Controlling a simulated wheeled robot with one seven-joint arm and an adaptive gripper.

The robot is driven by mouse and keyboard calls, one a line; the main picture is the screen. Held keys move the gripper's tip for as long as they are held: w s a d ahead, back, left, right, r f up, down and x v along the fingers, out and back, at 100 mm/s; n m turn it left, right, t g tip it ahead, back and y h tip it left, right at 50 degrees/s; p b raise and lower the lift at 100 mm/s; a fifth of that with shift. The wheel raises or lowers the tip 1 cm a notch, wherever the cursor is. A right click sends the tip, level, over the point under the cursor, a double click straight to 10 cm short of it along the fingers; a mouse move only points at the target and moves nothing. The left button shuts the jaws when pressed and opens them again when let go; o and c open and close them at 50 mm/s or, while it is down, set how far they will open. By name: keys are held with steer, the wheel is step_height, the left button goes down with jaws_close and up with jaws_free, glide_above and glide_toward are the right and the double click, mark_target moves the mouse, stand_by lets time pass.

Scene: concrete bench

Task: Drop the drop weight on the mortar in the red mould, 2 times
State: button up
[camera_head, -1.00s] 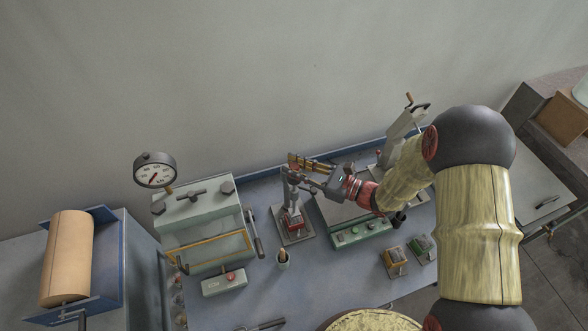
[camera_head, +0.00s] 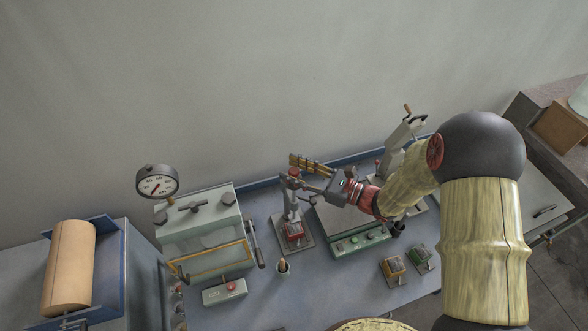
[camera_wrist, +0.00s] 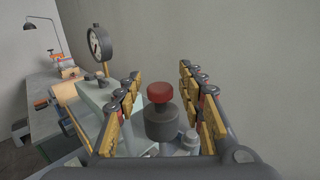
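The drop weight is a dark grey cylinder (camera_wrist: 162,122) with a red knob (camera_wrist: 160,92) on top; the knob also shows in the head view (camera_head: 294,172), on the upright stand. My gripper (camera_wrist: 158,100) is open, its yellow-padded fingers on both sides of the weight with a visible gap on each side. In the head view my gripper (camera_head: 306,176) is at the top of the stand. The red mould (camera_head: 294,230) sits on the stand's base below. The mortar inside it is too small to make out.
A grey-green press with a dial gauge (camera_head: 157,182) stands to the left. A flat-topped machine with a green panel (camera_head: 362,241) is at the right. A small cup (camera_head: 283,268) stands in front of the stand. Yellow (camera_head: 393,267) and green (camera_head: 421,256) moulds lie at front right.

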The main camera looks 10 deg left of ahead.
steer(key=v, duration=1.2)
steer(key=shift+f, duration=0.1)
